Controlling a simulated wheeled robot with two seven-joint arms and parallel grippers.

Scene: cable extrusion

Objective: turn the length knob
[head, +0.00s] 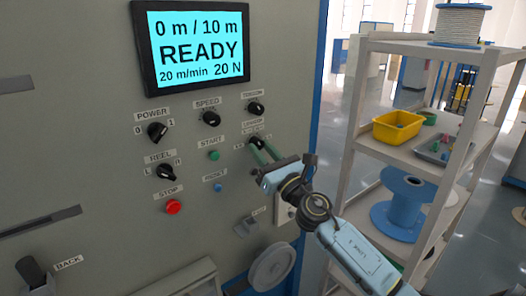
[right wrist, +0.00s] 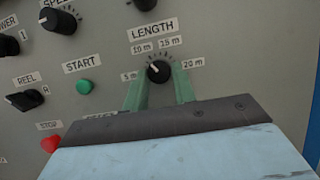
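The length knob (right wrist: 160,70) is a round black knob with a white pointer mark, on the grey panel under the LENGTH label. Its pointer tilts up and left, toward the 10 m side. My right gripper (right wrist: 161,82) has its two green fingers on either side of the knob, close against its edges. In the head view the right gripper (head: 259,144) reaches the panel from the lower right, and its fingers partly hide the length knob (head: 256,141) and its labels. My left gripper is not in view.
The screen (head: 196,50) reads 0 m / 10 m, READY. The tension knob (head: 256,108) is above, the green start button (head: 214,155) to the left and the red stop button (head: 173,207) lower left. A shelf (head: 362,130) with spools and a yellow bin (head: 397,127) stands right.

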